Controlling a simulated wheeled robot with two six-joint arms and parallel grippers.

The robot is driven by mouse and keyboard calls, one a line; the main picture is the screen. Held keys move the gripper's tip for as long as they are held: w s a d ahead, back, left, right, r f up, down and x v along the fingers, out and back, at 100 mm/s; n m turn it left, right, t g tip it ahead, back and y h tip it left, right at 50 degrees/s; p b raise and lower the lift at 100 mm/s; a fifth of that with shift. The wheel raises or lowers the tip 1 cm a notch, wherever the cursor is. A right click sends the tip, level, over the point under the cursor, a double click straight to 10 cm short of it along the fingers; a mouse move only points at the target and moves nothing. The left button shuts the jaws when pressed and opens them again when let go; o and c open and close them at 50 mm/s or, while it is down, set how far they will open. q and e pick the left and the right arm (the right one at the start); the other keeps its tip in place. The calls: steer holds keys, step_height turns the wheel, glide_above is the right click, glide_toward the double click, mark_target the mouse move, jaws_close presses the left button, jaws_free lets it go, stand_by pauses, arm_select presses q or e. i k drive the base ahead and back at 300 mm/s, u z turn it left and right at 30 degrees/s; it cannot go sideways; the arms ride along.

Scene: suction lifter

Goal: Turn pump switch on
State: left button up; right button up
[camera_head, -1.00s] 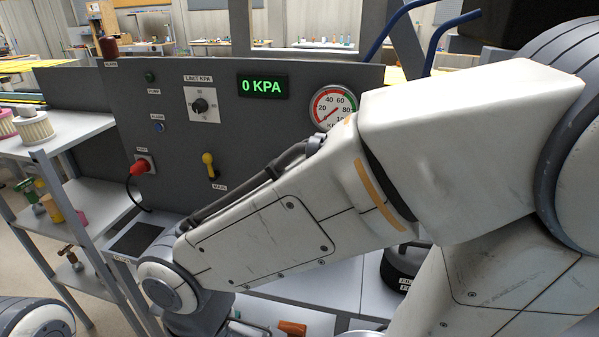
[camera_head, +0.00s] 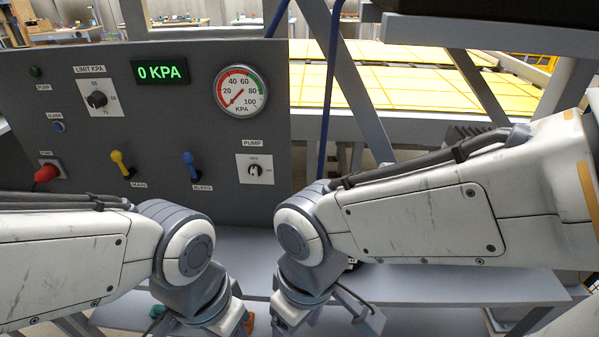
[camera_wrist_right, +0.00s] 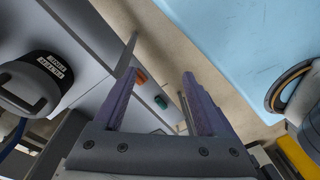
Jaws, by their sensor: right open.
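The display (camera_head: 161,72) reads 0 KPA; the gauge (camera_head: 240,91) needle is at the low end. Yellow (camera_head: 121,163) and blue (camera_head: 191,166) levers and a red plug (camera_head: 46,172) sit left of the switch. In the wrist view, orange (camera_wrist_right: 140,77) and green (camera_wrist_right: 160,101) pieces lie below.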

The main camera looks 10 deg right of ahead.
mark_target(256, 171)
steer(key=z, duration=1.3)
steer(key=k, duration=1.25)
steer(key=u, duration=1.45)
steer(key=i, duration=0.5)
steer(key=z, duration=0.1)
